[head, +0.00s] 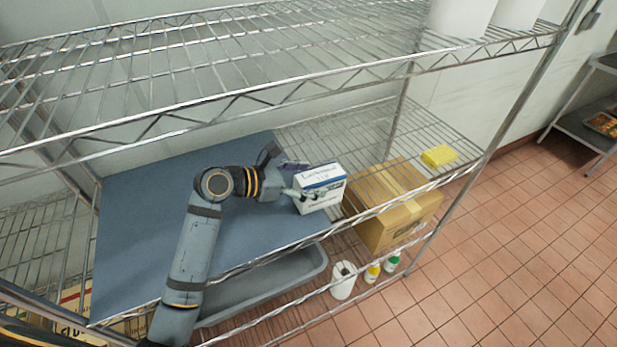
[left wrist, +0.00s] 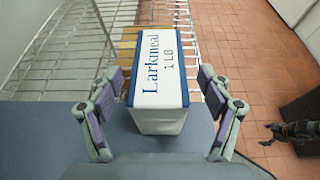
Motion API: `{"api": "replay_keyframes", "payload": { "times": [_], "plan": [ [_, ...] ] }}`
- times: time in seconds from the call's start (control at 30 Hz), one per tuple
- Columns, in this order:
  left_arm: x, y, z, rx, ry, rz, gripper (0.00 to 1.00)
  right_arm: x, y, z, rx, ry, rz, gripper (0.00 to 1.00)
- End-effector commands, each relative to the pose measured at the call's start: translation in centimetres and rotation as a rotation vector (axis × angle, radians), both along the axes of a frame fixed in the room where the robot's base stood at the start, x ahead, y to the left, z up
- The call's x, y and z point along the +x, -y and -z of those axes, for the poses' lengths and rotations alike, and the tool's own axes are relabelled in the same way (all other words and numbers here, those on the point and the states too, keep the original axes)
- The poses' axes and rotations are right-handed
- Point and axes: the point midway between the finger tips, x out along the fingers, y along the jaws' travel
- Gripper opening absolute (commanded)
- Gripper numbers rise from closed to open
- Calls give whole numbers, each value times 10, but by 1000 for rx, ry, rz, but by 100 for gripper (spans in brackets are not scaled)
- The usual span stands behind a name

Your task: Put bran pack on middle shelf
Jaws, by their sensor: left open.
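The bran pack is a white box with blue edges, lettered "Larkmeal 1 LB" (head: 321,192). It is at the right end of the blue mat (head: 140,225) on the middle wire shelf. I cannot tell whether it touches the mat. My left gripper (head: 298,182) is open at the pack's left side. In the left wrist view the pack (left wrist: 160,75) is upright between the spread fingers of this gripper (left wrist: 160,98), with gaps on both sides. A dark jointed part at the right edge of that view looks like my right gripper (left wrist: 284,131); its jaws are unclear.
A cardboard box (head: 395,215) stands right of the pack, with a yellow block (head: 439,156) beyond it. The upper wire shelf (head: 220,60) hangs above. A grey tub (head: 265,285), a white roll (head: 343,281) and small bottles (head: 373,273) are below.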

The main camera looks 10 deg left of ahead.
Motion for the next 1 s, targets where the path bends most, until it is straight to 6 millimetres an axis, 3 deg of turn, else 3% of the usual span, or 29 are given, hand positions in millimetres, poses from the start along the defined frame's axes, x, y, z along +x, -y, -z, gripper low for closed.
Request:
{"api": "replay_keyframes", "payload": {
  "times": [0.23, 0.7, 0.83, 1.0],
  "plan": [
    [0, 0, -6, 1, 4, 1, 79, -2, -3, 8, 3, -3, 1, 86],
    [-49, -65, -50, 8, -8, 3, 79, -5, 0, -89, 1, -8, 1, 86],
    [-59, -77, -55, 2, -6, 5, 79, -5, 0, -109, 0, -8, 1, 86],
    [-65, -86, -56, 0, -3, 2, 79, -5, 1, -121, -1, -7, 0, 86]
  ]
}}
